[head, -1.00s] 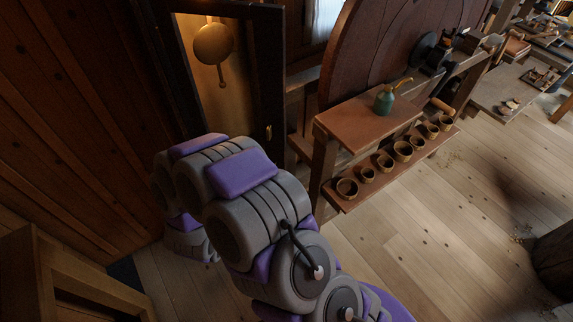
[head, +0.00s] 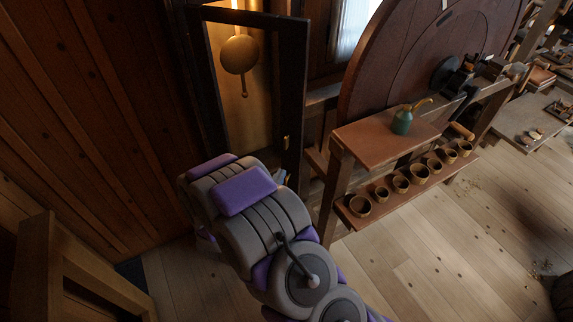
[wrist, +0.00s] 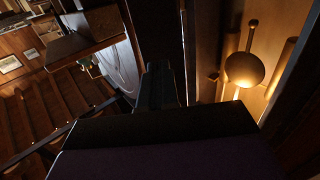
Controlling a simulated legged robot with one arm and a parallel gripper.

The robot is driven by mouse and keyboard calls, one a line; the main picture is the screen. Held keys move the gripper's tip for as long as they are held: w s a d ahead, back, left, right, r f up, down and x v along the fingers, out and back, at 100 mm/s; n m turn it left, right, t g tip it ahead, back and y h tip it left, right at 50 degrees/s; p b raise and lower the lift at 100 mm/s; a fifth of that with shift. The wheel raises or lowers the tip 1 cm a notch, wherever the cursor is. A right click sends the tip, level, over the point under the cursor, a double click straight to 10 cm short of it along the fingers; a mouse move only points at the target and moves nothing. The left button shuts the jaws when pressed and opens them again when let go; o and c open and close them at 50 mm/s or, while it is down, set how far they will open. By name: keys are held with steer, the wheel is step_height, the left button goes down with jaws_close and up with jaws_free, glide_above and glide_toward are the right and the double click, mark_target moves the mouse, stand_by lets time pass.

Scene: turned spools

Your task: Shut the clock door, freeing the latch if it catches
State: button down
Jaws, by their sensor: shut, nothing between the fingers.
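The clock door (head: 294,95) is a dark upright frame at the upper left of the head view. A round brass pendulum (head: 238,54) shows through it against a lit golden interior, and also in the wrist view (wrist: 244,70). A small brass fitting (head: 286,143), perhaps the latch, sits low on the door's right side. Whether the door stands ajar is hard to tell. My gripper (wrist: 157,85) shows dark in the wrist view, shut and empty, in front of a dark upright post. My arm mostly hides it in the head view, so contact with the door cannot be told.
Right of the clock, a bench (head: 385,138) holds a green oil can (head: 402,121). A lower shelf carries several small cups (head: 401,184). A large dark wheel (head: 400,60) stands behind. A wooden cabinet (head: 35,265) is at lower left.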

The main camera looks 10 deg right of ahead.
mark_target(290, 157)
steer(key=b+x, duration=0.1)
steer(key=x, duration=0.5)
steer(key=shift+w, duration=0.15)
stand_by(0.3)
